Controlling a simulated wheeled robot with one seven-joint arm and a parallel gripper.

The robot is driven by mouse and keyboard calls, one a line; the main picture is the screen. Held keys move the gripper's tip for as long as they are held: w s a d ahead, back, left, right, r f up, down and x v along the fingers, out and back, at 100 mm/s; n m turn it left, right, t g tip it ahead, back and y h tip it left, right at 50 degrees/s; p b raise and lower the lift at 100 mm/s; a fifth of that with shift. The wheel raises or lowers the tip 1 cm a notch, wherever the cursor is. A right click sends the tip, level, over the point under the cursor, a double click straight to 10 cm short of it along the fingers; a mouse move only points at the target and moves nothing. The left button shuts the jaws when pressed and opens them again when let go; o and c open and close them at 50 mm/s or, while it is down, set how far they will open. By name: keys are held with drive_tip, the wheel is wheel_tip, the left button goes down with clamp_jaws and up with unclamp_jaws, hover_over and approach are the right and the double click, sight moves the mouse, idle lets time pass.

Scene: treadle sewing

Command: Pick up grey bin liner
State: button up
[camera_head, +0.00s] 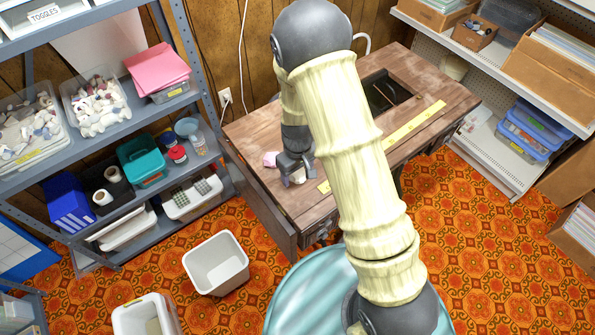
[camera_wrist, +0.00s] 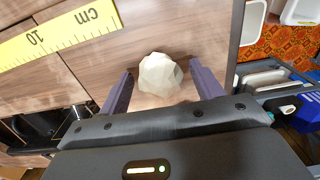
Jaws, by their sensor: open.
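In the head view, the lump (camera_head: 299,178) shows only in part below my gripper. My gripper (camera_wrist: 160,88) is open, with one finger on each side of the lump. I see a gap at each side, and the fingers do not grip it. In the head view, my gripper (camera_head: 294,172) points down over the table's left part, and my arm hides some of the table.
Two pale bins (camera_head: 216,262) (camera_head: 146,315) stand on the orange patterned floor. Loaded shelves flank both sides.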

wheel_tip(320, 180, up, 12)
drive_tip(key=shift+r+p, duration=0.15)
drive_tip(key=shift+p, duration=0.15)
idle(0.8)
drive_tip(key=s+d+r+m+t, duration=0.2)
drive_tip(key=s+d+r+m, duration=0.4)
drive_tip(key=s+d, duration=0.5)
wheel_tip(320, 180, up, 2)
drive_tip(key=shift+d+r+m+t, duration=0.1)
drive_tip(key=shift+d+m+t, duration=0.25)
drive_tip(key=shift+d, duration=0.7)
drive_tip(key=shift+c, duration=0.3)
drive_tip(key=c, duration=0.3)
drive_tip(key=shift+c, duration=0.2)
